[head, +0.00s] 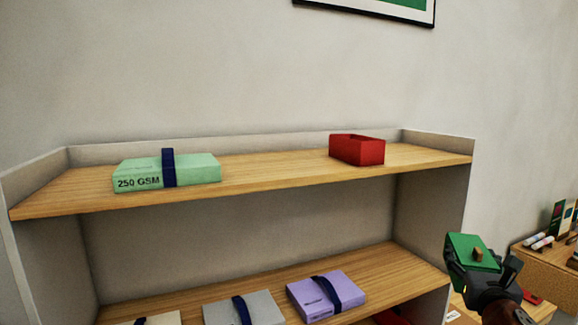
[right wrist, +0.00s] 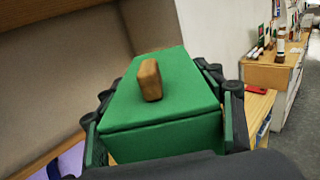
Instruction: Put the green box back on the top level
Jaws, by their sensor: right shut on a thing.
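The green box (head: 463,249) has a lid with a small brown wooden knob. My right gripper (head: 480,270) is shut on it, to the right of the shelf unit and below the top level. In the right wrist view the green box (right wrist: 160,95) sits upright between the two fingers (right wrist: 165,120). The top level (head: 270,170) of the wooden shelf carries a red open box (head: 357,150) on its right half and a mint-green paper pack (head: 200,168) marked 250 GSM on its left. My left gripper is not in view.
The lower level (head: 385,270) holds a purple pack (head: 310,300) and a grey pack (head: 262,308). Bare board lies between the mint pack and the red box, and right of the red box. A side table (head: 550,268) stands at the right.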

